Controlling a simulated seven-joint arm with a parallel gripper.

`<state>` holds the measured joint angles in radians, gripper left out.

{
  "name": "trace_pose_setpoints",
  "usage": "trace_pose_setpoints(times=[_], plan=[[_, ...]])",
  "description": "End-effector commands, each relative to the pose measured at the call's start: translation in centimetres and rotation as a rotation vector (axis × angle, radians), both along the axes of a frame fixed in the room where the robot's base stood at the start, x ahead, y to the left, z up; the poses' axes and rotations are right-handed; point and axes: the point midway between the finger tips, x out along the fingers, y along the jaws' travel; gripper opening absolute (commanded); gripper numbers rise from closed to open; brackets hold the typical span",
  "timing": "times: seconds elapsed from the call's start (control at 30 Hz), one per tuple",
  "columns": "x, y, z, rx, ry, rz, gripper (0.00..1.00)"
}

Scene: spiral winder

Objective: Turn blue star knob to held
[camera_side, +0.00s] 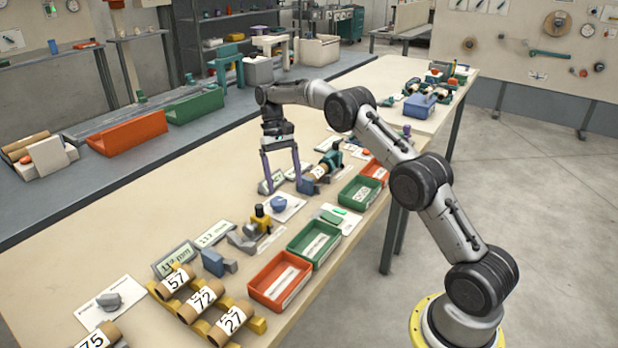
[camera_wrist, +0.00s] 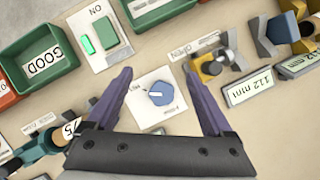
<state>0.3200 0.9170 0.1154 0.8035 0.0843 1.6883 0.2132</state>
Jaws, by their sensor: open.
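The blue star knob (camera_wrist: 160,94) sits on a square white plate (camera_wrist: 146,113) in the wrist view. A short white line on the knob points toward the left of that picture. Small words are printed beside the knob, too small to read surely. In the side view the blue knob (camera_side: 279,203) shows on its plate near the middle of the bench. My gripper (camera_wrist: 158,71) is open and empty, with its purple fingers spread to either side of the knob in the wrist view. In the side view my gripper (camera_side: 285,189) hangs above the bench, pointing down; its exact height over the knob is unclear.
A green switch (camera_wrist: 100,38) marked ON and a green GOOD tray (camera_wrist: 30,62) lie left of the knob in the wrist view. A yellow and grey clamp (camera_wrist: 207,66) and a 112 mm display (camera_wrist: 254,86) lie right. An orange tray (camera_side: 281,281) sits at the bench's edge.

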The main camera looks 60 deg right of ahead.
Motion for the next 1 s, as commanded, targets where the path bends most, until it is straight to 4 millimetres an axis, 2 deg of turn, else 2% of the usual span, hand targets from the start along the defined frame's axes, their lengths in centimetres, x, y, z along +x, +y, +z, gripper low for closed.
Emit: trace_pose_setpoints(times=[0.1, 0.6, 0.8, 1.0], plan=[[-1.3, 0.4, 1.8, -0.001, -0.001, 0.000, 0.86], [-7.8, 2.3, 4.6, 0.000, 0.000, -0.001, 0.86], [-9.4, 2.7, 5.4, -0.001, -0.001, -0.001, 0.86], [-9.9, 2.9, 5.5, 0.000, 0.000, -0.001, 0.86]])
